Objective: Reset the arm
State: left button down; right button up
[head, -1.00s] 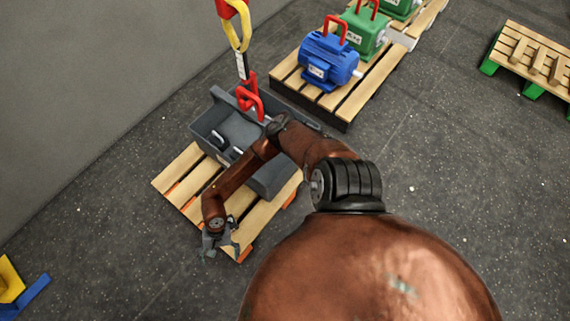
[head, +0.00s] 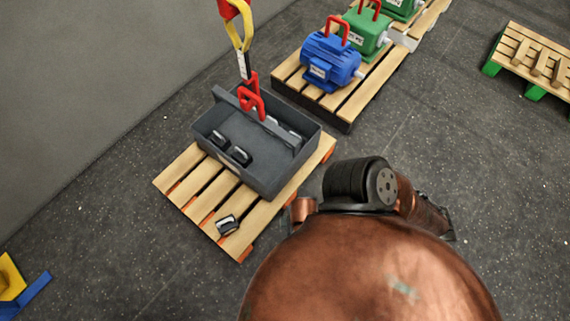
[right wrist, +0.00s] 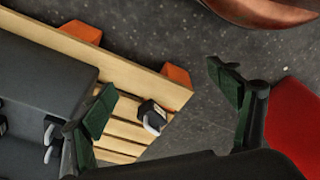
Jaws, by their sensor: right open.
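My right arm (head: 360,190) is drawn back and bent at the right of the grey crate in the head view; its gripper is hidden there. In the right wrist view my right gripper (right wrist: 162,82) is open, its two green fingers wide apart with nothing between them. A small black and silver part (head: 228,225) lies loose on the front corner of the wooden pallet (head: 180,175); the part (right wrist: 152,115) also shows beyond the fingers in the right wrist view. My left gripper is not in view.
The grey crate (head: 283,180) stands on the pallet with several small parts inside. A red hook on a yellow sling (head: 240,38) hangs at its handle. A blue motor (head: 330,62) and green ones stand on a pallet behind.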

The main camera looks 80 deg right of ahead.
jog(key=shift+m+g+y, duration=0.5)
jog(key=shift+m+g, duration=0.2)
jog(key=shift+m, duration=0.2)
jog(key=s, duration=0.2)
jog(key=s+a, duration=0.1)
jog(key=s, duration=0.2)
jog(key=shift+r, duration=0.2)
jog(key=shift+w, duration=0.1)
